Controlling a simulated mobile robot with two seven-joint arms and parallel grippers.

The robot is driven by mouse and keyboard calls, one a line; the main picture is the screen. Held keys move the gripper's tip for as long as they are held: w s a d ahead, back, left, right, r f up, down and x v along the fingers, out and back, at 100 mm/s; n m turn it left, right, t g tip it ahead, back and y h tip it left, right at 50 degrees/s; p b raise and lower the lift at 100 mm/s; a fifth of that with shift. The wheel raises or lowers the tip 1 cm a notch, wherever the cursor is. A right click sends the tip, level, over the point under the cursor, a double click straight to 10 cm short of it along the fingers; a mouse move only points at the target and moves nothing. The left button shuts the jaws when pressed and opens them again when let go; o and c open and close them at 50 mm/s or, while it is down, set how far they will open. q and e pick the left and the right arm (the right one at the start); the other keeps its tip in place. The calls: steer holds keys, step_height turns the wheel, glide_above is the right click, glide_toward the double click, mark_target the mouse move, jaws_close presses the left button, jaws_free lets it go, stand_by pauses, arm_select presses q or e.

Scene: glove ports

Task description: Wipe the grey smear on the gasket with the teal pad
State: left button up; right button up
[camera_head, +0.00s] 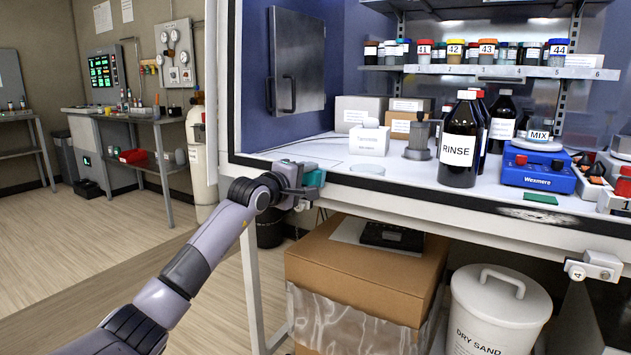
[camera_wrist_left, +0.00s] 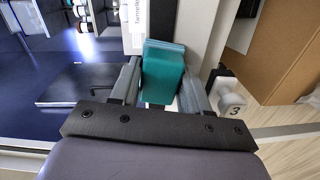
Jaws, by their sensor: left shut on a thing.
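The teal pad (camera_head: 314,178) is in my left gripper (camera_head: 306,183), at the left end of the cabinet's front edge. In the left wrist view the pad (camera_wrist_left: 163,72) sits between the two fingers, which are shut on it. The pad is apart from the smear. I cannot tell whether the pad touches the edge. My right gripper is not in view.
Behind the strip stand a RINSE bottle (camera_head: 459,140), a blue MIX device (camera_head: 538,170) and a white box (camera_head: 369,138). A flat green piece (camera_head: 540,199) lies just behind the smear. Below are a cardboard box (camera_head: 365,275) and a DRY SAND bin (camera_head: 497,310). A latch (camera_head: 595,267) sticks out at right.

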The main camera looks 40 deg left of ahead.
arm_select(q)
steer(key=shift+s+a+r, duration=0.1)
steer(key=shift+a, duration=0.95)
steer(key=shift+s+a, duration=0.1)
steer(key=shift+a, duration=0.95)
steer(key=shift+s+f+b, duration=0.15)
steer(key=shift+f+b, duration=0.05)
steer(key=shift+b, duration=0.1)
steer(key=shift+s, duration=0.35)
steer(key=shift+s+d+r+b, duration=0.15)
steer(key=shift+s+b, duration=0.45)
steer(key=shift+s, duration=0.2)
steer(key=shift+s+d+r+b, duration=0.1)
steer(key=shift+s+b, duration=0.5)
steer(key=shift+s, duration=0.2)
steer(key=shift+s+d+r+b, duration=0.15)
steer(key=shift+s+b, duration=0.45)
steer(key=shift+s, duration=0.2)
